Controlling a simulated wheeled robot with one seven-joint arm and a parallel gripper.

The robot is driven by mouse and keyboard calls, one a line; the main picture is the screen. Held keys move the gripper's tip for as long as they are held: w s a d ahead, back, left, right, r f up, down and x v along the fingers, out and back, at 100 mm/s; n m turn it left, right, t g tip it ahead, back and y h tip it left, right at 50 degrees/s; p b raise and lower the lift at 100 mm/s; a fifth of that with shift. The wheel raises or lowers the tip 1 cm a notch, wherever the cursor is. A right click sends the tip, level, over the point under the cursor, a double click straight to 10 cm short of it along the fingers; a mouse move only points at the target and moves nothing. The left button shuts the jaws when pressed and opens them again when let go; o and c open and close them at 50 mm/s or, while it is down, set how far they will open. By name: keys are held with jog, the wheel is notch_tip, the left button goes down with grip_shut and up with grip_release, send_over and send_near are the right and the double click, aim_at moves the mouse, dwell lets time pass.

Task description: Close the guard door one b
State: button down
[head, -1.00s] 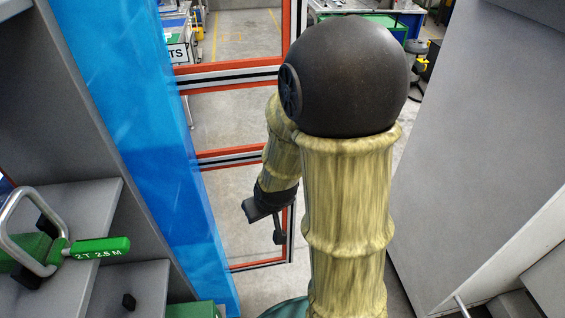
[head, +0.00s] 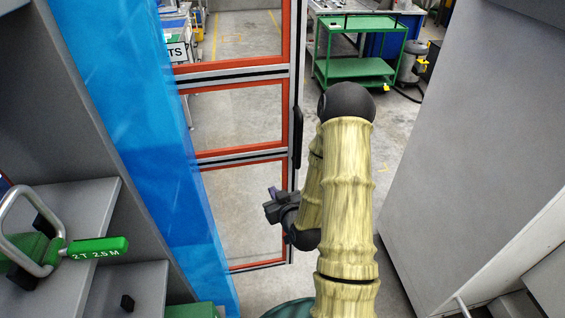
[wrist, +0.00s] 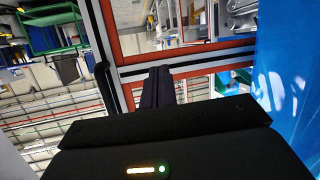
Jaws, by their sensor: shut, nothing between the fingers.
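The guard door (head: 240,157) is a tall panel with an orange-red and grey frame and clear panes. It stands beside the blue post (head: 125,110), with a dark handle (head: 298,137) on its right upright. In the wrist view the door frame (wrist: 190,52) and dark handle (wrist: 107,88) show tilted. My gripper (head: 270,200) is in front of the door's lower right part. Its fingers (wrist: 157,86) are together and empty in the wrist view. I cannot tell whether they touch the door. My arm hides part of the opening to the right.
A grey cabinet (head: 480,130) stands at the right, with open floor between it and the door. A green cart (head: 360,60) is beyond. Grey shelving (head: 70,205) at the left holds a green-tagged shackle (head: 95,247).

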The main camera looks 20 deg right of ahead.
jog(key=s+d+m+t+h, duration=0.1)
jog(key=d+m+t+h, duration=0.1)
jog(key=d, duration=0.1)
jog(key=s+d+m+h, duration=0.1)
jog(key=shift+s+d+r+t+h, duration=0.2)
jog(key=shift+s+t+h, duration=0.1)
jog(key=shift+t+h, duration=0.1)
jog(key=shift+w, duration=0.1)
jog(key=b+x, duration=0.2)
jog(key=b, duration=0.1)
jog(key=b+x, duration=0.2)
jog(key=b, duration=0.2)
jog(key=shift+w+d+f, duration=0.1)
jog(key=shift+f, duration=0.15)
jog(key=b, duration=0.5)
jog(key=shift+w, duration=0.3)
